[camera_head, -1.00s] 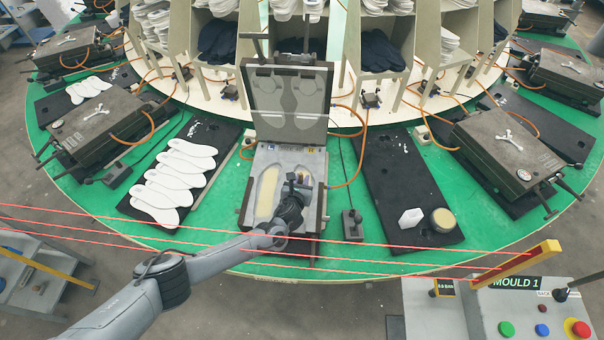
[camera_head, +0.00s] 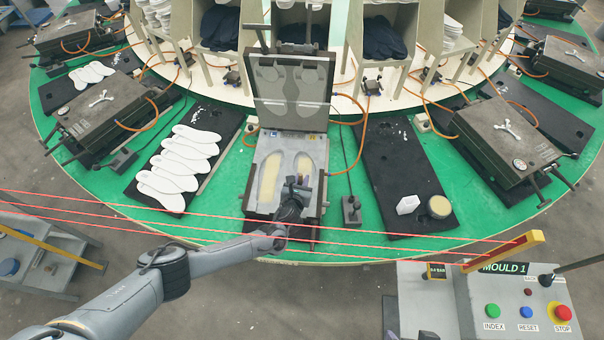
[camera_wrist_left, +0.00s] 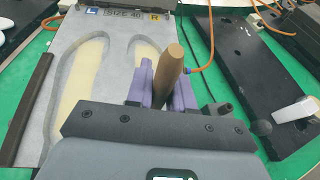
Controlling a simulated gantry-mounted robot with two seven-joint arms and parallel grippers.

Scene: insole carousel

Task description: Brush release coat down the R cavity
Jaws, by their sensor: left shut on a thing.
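The open mould (camera_head: 253,200) holds two long cavities in its lower half. The R cavity (camera_head: 305,164) is on the right, with cream colour inside its far part; it also shows in the wrist view (camera_wrist_left: 146,48). The L cavity (camera_head: 269,178) beside it is cream inside too. My left gripper (camera_head: 297,187) is over the near part of the R cavity and hides it. It is shut on a brush, whose brown handle (camera_wrist_left: 173,66) stands up between the purple fingers. The bristles are hidden, so I cannot tell whether they touch the cavity. My right gripper is not in view.
The raised mould lid (camera_head: 291,90) stands behind. White insoles (camera_head: 180,160) lie on a black board to the left. A round tin (camera_head: 440,207) and a white block (camera_head: 408,204) sit on the right board. Red beams cross in front; a control panel (camera_head: 510,300) stands near right.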

